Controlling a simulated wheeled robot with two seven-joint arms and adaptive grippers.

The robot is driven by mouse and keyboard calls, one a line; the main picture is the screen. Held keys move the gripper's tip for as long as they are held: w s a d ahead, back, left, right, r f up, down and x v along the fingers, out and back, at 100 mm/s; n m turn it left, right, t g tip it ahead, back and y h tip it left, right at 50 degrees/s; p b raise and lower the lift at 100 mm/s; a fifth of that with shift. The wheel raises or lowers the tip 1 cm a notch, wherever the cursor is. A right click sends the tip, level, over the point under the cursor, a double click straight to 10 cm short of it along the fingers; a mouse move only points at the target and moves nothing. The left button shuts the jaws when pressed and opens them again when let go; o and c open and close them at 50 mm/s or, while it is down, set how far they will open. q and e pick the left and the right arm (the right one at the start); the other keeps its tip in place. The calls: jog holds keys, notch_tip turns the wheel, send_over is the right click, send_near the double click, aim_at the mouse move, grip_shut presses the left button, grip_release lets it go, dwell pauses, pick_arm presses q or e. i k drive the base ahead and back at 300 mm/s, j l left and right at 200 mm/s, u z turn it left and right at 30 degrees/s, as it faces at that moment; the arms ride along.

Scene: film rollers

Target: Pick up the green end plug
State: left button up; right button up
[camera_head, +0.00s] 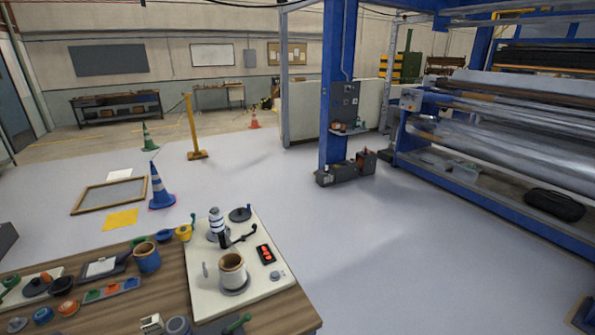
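Several small green pieces lie on the wooden table (290,312) at the lower left, and I cannot tell for sure which is the green end plug. One green piece (138,241) is at the table's far edge, beside a blue ring (164,235). Another green piece (238,324) with a handle-like shape is at the near edge. A third green piece (11,281) is at the far left. Neither of my grippers shows in the head view.
A cream board (258,288) on the table's right holds a tan-and-white cup (232,268), a striped bottle-like part (216,220) and a black disc (240,214). A blue cup (147,258) stands left of it. The floor right of the table is clear.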

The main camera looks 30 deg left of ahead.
aim_at(136, 240)
jog(key=i+l+z, duration=0.5)
jog(key=i+z, duration=0.25)
jog(key=i+l, duration=0.15)
jog(key=i, duration=0.55)
jog(key=i+u, duration=0.35)
jog(key=i+l+u, duration=0.1)
jog(key=i+u, duration=0.55)
jog(key=u, duration=0.15)
jog(key=i+u, duration=0.4)
jog(key=i+j+u, duration=0.1)
jog(key=i+u, duration=0.55)
jog(key=u, duration=0.15)
jog(key=i+u, duration=0.25)
jog(key=i, duration=2.1)
